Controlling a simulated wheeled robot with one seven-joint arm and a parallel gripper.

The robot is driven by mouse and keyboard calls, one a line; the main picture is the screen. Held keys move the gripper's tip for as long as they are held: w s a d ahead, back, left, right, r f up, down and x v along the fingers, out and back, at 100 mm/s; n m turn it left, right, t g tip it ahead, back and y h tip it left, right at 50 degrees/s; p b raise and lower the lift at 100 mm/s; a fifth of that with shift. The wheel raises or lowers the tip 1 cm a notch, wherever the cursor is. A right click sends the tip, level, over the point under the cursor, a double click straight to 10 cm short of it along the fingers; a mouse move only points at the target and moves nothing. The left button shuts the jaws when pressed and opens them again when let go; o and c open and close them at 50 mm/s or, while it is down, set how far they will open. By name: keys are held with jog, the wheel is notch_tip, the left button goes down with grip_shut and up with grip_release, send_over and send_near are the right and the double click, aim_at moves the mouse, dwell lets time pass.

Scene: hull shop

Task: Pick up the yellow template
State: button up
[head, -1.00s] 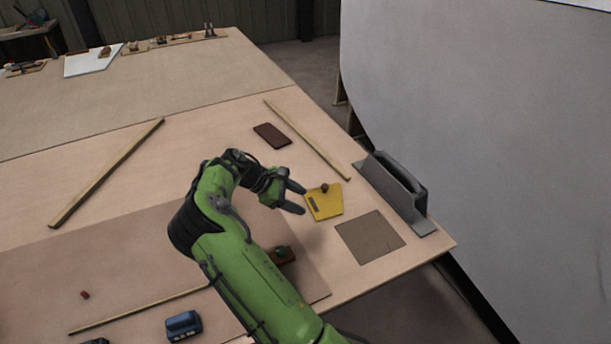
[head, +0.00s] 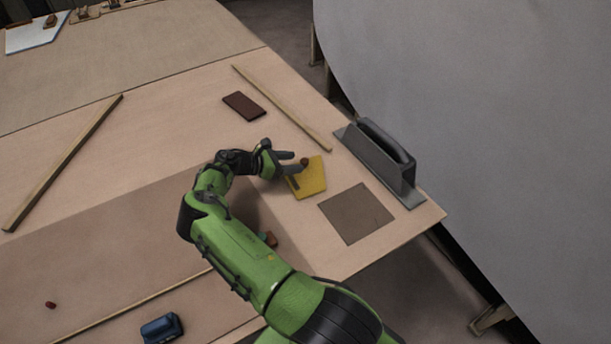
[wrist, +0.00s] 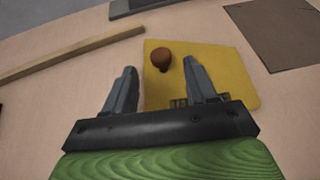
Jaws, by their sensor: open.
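The yellow template (head: 309,181) lies flat on the workbench, a thin plate with a brown knob (head: 304,162) standing on it. In the wrist view the template (wrist: 228,75) lies ahead of my gripper, with its knob (wrist: 161,58) beyond the fingertips and between their lines, nearer the right finger. My gripper (head: 296,162) is open and empty. Its right finger (wrist: 200,80) overlaps the template in the wrist view, and its left finger (wrist: 122,90) shows over bare bench. I cannot tell how high the fingers are above the plate.
A brown square sheet (head: 356,213) lies right of the template. A grey handled tool (head: 383,160) stands at the bench's right edge. A wooden strip (head: 283,107) and a dark brown block (head: 244,106) lie behind. A blue object (head: 161,329) sits at the front.

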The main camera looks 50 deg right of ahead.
aim_at(302, 161)
jog(key=x, duration=0.5)
jog(key=shift+s+d+r+b, duration=0.1)
jog(key=shift+s+b, duration=0.05)
jog(key=shift+b, duration=0.15)
jog(key=shift+r, duration=0.1)
jog(key=c, duration=1)
grip_shut()
jog(key=shift+r, duration=0.1)
